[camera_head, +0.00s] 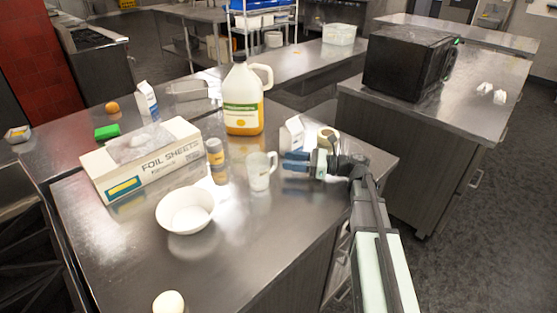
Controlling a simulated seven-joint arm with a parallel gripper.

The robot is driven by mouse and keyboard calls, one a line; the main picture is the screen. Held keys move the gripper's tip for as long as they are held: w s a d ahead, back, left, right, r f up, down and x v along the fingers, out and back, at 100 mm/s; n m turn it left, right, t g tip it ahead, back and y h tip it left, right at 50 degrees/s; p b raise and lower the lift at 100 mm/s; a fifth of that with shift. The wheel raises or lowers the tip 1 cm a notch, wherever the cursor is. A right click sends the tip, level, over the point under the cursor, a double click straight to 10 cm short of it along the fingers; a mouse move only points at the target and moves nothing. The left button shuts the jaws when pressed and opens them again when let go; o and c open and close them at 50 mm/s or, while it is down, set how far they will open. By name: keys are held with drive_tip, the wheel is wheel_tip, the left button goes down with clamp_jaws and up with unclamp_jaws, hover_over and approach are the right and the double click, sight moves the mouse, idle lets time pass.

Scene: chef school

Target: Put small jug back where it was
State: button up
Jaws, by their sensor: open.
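My gripper (287,161) comes in from the right with blue fingers. It is open and its fingertips are just to the right of the jug's handle. I cannot tell from this view whether they touch it. The gripper looks empty.
A brown shaker (216,160), white bowl (186,211), foil box (145,162) and large juice jug (243,105) stand left of and behind the small jug. A carton (291,133) and a roll (327,138) stand behind my gripper. The counter's front is mostly clear.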

drive_tip(key=shift+s+d, duration=0.2)
drive_tip(key=shift+d, duration=1)
drive_tip(key=shift+s+d, duration=0.2)
drive_tip(key=shift+d, duration=0.95)
